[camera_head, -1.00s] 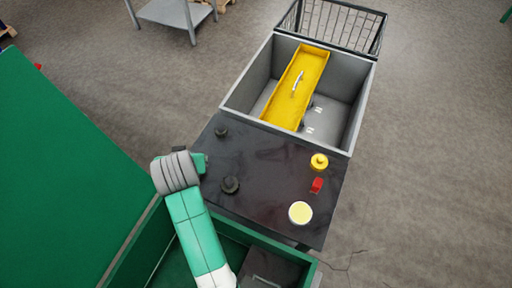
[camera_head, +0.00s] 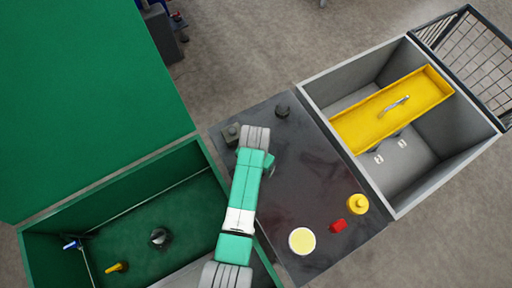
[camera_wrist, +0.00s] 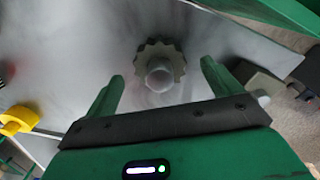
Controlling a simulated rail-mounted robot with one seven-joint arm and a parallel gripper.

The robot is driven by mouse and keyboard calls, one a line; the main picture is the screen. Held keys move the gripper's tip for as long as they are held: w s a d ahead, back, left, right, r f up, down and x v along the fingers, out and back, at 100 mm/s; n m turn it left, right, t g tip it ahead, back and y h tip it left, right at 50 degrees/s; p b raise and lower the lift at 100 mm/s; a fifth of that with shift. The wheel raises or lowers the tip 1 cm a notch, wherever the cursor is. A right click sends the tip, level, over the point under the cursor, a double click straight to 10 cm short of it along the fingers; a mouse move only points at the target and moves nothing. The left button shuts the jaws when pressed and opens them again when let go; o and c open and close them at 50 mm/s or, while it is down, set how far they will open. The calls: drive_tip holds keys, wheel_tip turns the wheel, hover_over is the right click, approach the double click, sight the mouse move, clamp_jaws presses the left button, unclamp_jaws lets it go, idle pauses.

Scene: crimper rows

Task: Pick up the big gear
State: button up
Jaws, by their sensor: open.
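In the wrist view a grey toothed gear (camera_wrist: 174,50) with a round central stub lies flat on the dark table (camera_wrist: 80,60). It looks like the big gear. My gripper (camera_wrist: 163,88) is open and empty, with its two green fingers apart. The gear is ahead of the fingertips and roughly centred between them, not gripped. In the head view my arm covers the spot where the big gear lay, and the fingers are mostly hidden.
A grey bin (camera_head: 410,185) with a yellow tray (camera_head: 385,110) adjoins the table. A green-walled bin (camera_head: 110,205) is at left.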

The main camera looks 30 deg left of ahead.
wheel_tip(320, 180, down, 3)
drive_tip(key=c, duration=1.4)
drive_tip(key=shift+r, duration=0.1)
